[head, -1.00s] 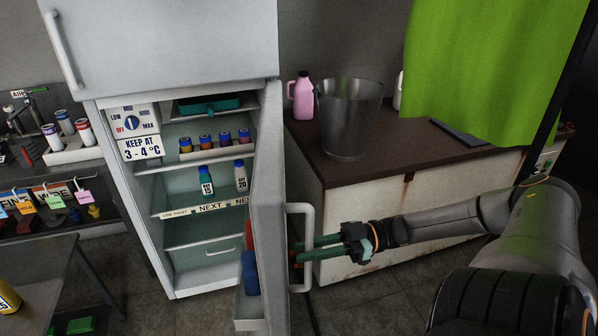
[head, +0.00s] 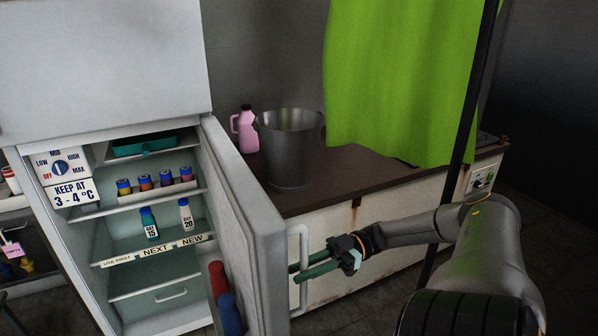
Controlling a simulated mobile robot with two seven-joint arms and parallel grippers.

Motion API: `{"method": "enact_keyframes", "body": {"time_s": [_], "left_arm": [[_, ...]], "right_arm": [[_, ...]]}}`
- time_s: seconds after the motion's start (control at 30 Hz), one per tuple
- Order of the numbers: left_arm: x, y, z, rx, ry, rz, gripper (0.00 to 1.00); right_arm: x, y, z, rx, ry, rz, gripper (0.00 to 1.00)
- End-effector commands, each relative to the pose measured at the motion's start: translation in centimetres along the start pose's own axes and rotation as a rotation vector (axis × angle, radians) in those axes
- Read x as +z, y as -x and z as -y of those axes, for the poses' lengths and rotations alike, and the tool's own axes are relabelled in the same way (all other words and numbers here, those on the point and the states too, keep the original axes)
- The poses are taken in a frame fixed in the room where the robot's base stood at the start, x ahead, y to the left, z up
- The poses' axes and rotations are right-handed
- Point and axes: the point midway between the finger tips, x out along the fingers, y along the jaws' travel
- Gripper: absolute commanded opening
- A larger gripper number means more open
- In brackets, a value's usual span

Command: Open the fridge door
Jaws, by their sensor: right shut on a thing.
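The fridge (head: 100,62) stands at the left with its lower door (head: 243,215) swung open towards me and to the right. The door's white bar handle (head: 303,262) is on its outer face. My right gripper (head: 300,271) is shut on the handle, its green fingers around the bar. Inside the fridge are several small bottles on shelves, a teal tray (head: 143,146) and a temperature dial (head: 60,167). Red and blue items (head: 226,298) sit in the door's inner rack. My left gripper is not in view.
A brown-topped cabinet (head: 345,188) stands right of the door, with a metal bucket (head: 290,150) and a pink jug (head: 246,130) on it. A green curtain (head: 400,80) hangs over it beside a dark pole (head: 468,120). Grey floor shows below.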

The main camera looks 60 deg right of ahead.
Motion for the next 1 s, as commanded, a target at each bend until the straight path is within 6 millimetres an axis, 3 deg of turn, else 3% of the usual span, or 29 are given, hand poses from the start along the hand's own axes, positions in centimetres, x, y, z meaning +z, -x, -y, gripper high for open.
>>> {"method": "enact_keyframes", "body": {"time_s": [0.47, 0.5, 0.73, 1.0], "left_arm": [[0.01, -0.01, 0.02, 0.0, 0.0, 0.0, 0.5], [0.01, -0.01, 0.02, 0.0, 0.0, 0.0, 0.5], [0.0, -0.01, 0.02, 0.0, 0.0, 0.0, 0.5], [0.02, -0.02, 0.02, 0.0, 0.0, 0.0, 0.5]], "right_arm": [[0.04, 0.17, 0.01, -0.001, -0.001, 0.0, 0.0], [0.04, 0.17, 0.01, 0.0, -0.001, 0.0, 0.26], [0.02, 0.16, -0.01, 0.0, 0.0, 0.0, 0.51], [0.02, 0.25, -0.04, 0.001, 0.0, 0.0, 0.52]]}}
